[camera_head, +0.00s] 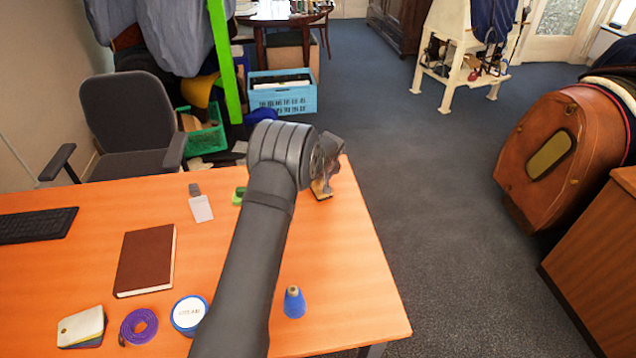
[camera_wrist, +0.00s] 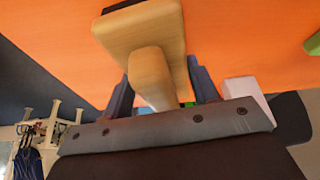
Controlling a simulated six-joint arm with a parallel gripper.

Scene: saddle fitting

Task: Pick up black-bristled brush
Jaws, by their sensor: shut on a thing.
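The brush has a pale wooden block (camera_wrist: 140,30) with a rounded wooden handle (camera_wrist: 150,75), seen close up in the wrist view. In the head view the brush (camera_head: 321,189) shows only in part beside my wrist, near the far right corner of the orange table (camera_head: 340,260). My gripper (camera_wrist: 163,88) is shut on the handle, with one dark finger on each side. The bristles are hardly visible; a dark strip shows at the block's edge in the wrist view. I cannot tell whether the brush touches the table.
A blue cone (camera_head: 294,304), round tin (camera_head: 189,312), purple coil (camera_head: 139,326), brown book (camera_head: 146,260), keyboard (camera_head: 36,226) and white-bodied item (camera_head: 201,208) lie on the table. A green object (camera_head: 238,196) is partly hidden by my arm. The table's right side is mostly clear.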

